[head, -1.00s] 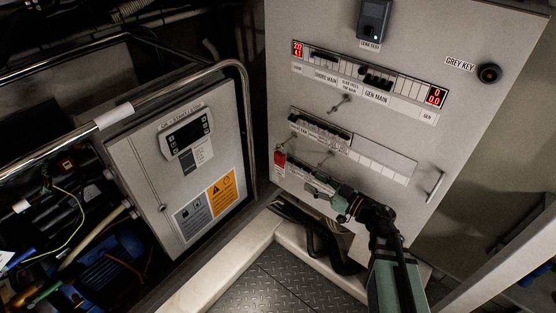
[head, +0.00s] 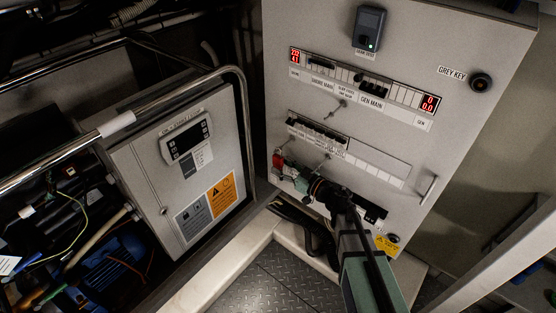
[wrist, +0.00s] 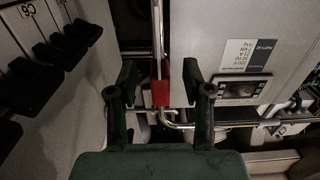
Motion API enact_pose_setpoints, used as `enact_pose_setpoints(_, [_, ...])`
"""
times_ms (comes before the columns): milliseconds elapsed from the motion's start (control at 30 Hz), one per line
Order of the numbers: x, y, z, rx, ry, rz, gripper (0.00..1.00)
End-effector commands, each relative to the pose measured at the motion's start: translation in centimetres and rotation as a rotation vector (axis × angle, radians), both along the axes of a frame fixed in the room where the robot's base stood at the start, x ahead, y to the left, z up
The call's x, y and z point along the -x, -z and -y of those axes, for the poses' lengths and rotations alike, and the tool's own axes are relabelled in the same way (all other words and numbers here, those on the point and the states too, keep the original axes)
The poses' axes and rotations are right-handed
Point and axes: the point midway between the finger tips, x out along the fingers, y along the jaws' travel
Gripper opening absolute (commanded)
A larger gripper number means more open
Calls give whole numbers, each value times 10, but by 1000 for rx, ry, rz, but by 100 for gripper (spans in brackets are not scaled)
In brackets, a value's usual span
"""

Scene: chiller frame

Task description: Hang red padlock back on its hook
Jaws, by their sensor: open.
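The red padlock (head: 278,160) is at the lower left edge of the grey switch panel (head: 385,130), below the left end of the lower breaker row. In the wrist view the red padlock (wrist: 160,83) appears between my two spread fingers, with a gap on each side. My gripper (head: 293,180) is open, just right of and below the padlock. It also shows in the wrist view (wrist: 160,74). The hook is not clearly visible.
A grey controller box (head: 185,165) stands to the left, with a chrome rail (head: 120,122) beside it. Small toggle levers (head: 335,107) stick out of the panel near my arm. Black hoses (head: 315,235) lie below. Breakers (wrist: 35,70) fill the wrist view's left.

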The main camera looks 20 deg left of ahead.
Motion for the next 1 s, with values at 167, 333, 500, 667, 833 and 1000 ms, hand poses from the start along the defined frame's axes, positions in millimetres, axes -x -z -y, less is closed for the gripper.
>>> enact_pose_setpoints(167, [-8, -1, -20, 1, -1, 0, 50])
enact_pose_setpoints(333, [-8, 0, -21, 0, 0, -1, 50])
enact_pose_setpoints(500, [-8, 0, -21, 1, 0, 0, 15])
enact_pose_setpoints(667, [-8, 0, -20, 1, 0, 0, 0])
enact_pose_setpoints(833, [-8, 0, -20, 0, 0, -1, 0])
enact_pose_setpoints(1000, [-8, -2, -20, 0, 0, 0, 0])
